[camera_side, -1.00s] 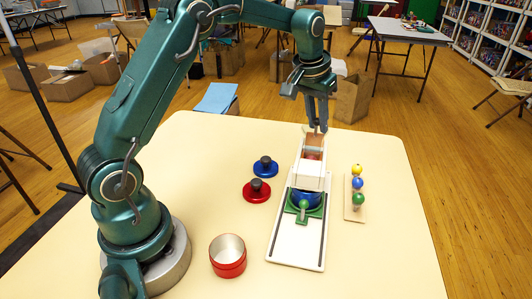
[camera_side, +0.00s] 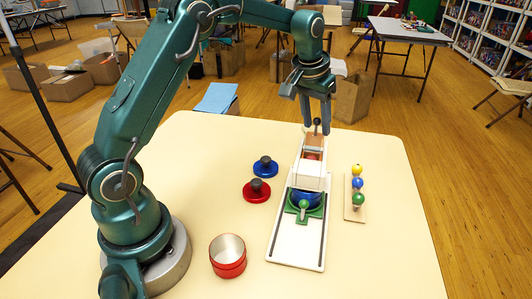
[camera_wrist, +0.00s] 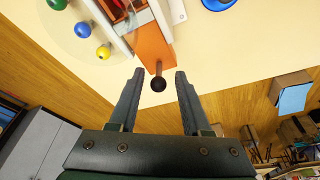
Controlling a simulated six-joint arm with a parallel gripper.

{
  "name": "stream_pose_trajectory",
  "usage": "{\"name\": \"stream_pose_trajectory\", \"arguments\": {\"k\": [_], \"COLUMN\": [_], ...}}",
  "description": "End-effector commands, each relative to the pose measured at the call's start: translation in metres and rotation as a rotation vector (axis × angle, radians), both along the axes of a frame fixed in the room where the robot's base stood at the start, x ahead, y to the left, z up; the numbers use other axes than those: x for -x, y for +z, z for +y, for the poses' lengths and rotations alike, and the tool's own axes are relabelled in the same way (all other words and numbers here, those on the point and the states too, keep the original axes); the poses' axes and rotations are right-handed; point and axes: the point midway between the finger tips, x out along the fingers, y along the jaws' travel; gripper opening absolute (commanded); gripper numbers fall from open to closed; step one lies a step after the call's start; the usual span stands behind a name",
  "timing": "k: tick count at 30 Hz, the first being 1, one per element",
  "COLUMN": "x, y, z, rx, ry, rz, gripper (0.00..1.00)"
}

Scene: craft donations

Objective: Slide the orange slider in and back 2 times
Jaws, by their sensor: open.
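The orange slider (camera_side: 315,138) sits at the far end of a long white track (camera_side: 288,248), partly under a white and clear housing (camera_side: 312,178). In the wrist view the slider (camera_wrist: 152,42) points toward me and ends in a stem with a round black knob (camera_wrist: 158,85). The knob also shows in the side view (camera_side: 317,121), standing between the fingers. My gripper (camera_side: 317,128) is open, with a finger on either side of the knob. In the wrist view the gripper (camera_wrist: 159,71) shows clear gaps on both sides of the knob.
A blue round pot with a green piece (camera_side: 304,208) sits on the track. Right of it is a board with yellow, blue and green balls (camera_side: 358,184). Left are blue (camera_side: 265,167) and red (camera_side: 257,191) knobbed lids and an open red tin (camera_side: 228,263).

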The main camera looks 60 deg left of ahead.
Motion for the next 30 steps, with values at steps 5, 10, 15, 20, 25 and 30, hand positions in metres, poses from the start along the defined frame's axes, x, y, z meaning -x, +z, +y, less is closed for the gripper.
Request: {"name": "stream_pose_trajectory", "arguments": {"k": [5,10,15,20,25,30], "x": [-0.001,-0.002,-0.002,-0.002,-0.001,-0.001], "y": [0.014,0.03,0.047,0.062,0.074,0.076], "z": [0.0,-0.001,-0.001,-0.001,-0.001,-0.001], "rx": [0.0,0.0,0.0,0.001,0.001,0.002], "ry": [-0.001,-0.001,-0.001,-0.001,-0.001,-0.001], "rz": [-0.006,-0.007,-0.008,-0.008,-0.007,-0.005], "gripper": [0.48,0.48,0.48,0.48,0.48,0.48]}}
